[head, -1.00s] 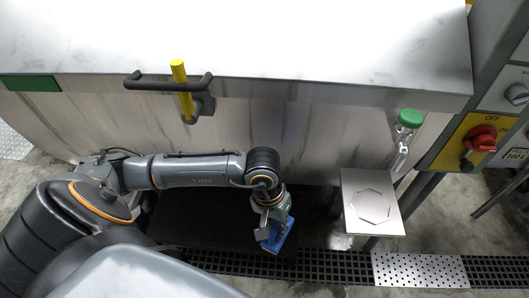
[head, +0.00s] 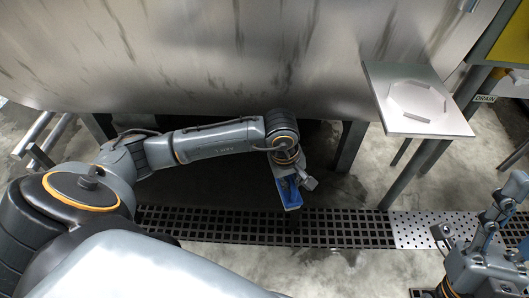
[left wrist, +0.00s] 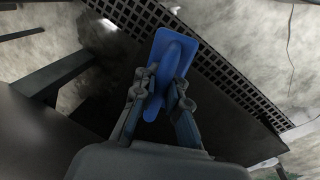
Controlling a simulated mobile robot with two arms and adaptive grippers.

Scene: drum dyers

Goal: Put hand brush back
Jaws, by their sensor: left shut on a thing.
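A blue hand brush (head: 291,195) is held by my left gripper (head: 291,181) in front of the big metal drum. In the left wrist view the blue brush (left wrist: 171,50) points away from me, with its handle between the two fingers of the left gripper (left wrist: 161,88). The brush hangs above the dark floor and the drain grate. My right gripper (head: 492,222) is at the lower right of the head view, with its fingers spread and nothing seen between them. A small metal shelf (head: 456,125) with a raised polygonal outline on it is at the upper right.
The drum's metal side (head: 230,60) fills the top of the head view. A black floor grate (head: 340,228) runs across below, with a perforated plate (head: 415,232) at its right. Metal legs (head: 352,146) stand under the drum and shelf. The shelf top is bare.

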